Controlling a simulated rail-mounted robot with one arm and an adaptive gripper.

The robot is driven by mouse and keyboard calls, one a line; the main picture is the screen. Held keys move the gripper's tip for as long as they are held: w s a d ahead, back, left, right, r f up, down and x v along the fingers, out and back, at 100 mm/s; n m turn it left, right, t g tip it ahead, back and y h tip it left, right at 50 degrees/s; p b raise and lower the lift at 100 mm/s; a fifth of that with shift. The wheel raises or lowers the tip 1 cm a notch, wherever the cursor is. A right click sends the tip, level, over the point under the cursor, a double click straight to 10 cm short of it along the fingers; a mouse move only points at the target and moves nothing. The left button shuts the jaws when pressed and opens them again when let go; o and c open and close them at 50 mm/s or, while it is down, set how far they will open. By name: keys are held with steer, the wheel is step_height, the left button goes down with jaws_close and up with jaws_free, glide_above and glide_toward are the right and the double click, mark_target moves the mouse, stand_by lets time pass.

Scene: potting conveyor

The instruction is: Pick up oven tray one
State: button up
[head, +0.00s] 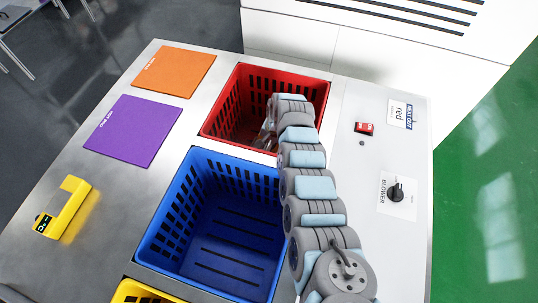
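I cannot identify oven tray one in this view. My arm reaches up the picture past the blue crate to the red crate (222,124). My gripper (265,138) is at the arm's far end, over or inside the red crate. The gripper is small and partly hidden by my arm, so its finger opening and anything between the fingers cannot be made out.
A blue crate (160,222) and part of a yellow crate (130,291) are set in the metal table. Orange (174,72) and purple (132,130) mats and a yellow bracket (65,210) lie left. A red switch (365,129) and blower knob (396,192) are right.

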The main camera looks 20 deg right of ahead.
jaws_close()
steer(key=shift+r, duration=0.1)
